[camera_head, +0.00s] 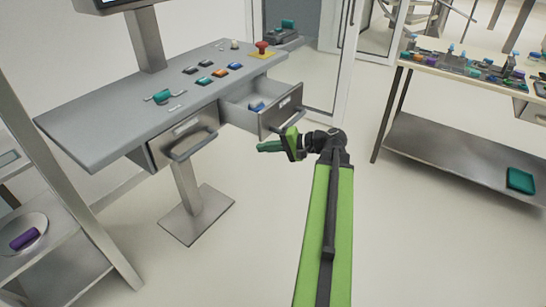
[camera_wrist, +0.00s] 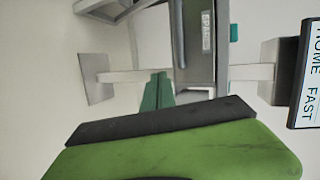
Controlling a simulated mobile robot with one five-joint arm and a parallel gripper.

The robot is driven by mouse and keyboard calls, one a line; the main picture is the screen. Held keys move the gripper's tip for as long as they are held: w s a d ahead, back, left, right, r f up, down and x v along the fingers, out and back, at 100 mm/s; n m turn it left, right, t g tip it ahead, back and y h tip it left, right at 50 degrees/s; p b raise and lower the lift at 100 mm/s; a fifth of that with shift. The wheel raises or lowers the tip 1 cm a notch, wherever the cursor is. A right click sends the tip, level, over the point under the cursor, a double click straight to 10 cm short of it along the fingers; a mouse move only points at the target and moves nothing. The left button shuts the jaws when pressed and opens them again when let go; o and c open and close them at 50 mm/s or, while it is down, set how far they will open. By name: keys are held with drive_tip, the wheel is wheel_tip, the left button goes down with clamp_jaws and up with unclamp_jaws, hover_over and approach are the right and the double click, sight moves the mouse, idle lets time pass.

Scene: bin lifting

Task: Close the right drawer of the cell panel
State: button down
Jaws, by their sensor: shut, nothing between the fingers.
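The cell panel (camera_head: 110,115) is a grey slanted desk on a post at the left of the head view. Its right drawer (camera_head: 284,107) is pulled out, and a blue item (camera_head: 257,106) lies inside. The left drawer (camera_head: 185,138) has a dark bar handle; a labelled drawer front, seemingly this one, shows sideways in the wrist view (camera_wrist: 208,50). My gripper (camera_head: 262,147) is shut and empty. It appears just below and in front of the right drawer's front, fingers pointing left. In the wrist view, the teal fingers (camera_wrist: 157,90) show no contact with the drawer.
A red emergency button (camera_head: 262,46) and several small coloured items sit on the desk. A workbench (camera_head: 440,70) with parts stands at the right, with a teal tray (camera_head: 520,181) on its lower shelf. A metal rack (camera_head: 60,270) is at the lower left. Floor between is clear.

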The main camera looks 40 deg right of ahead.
drive_tip(key=s+d+m+t+h+b, duration=0.1)
drive_tip(key=s+d+m+t+b, duration=0.2)
drive_tip(key=d, duration=0.4)
drive_tip(key=s+d+m+t+h+b, duration=0.1)
drive_tip(key=s+d+t+h, duration=0.1)
drive_tip(key=s+d, duration=0.4)
approach(268, 124)
drive_tip(key=x, duration=0.6)
drive_tip(key=shift+w+a+f, duration=0.1)
drive_tip(key=shift+w, duration=0.15)
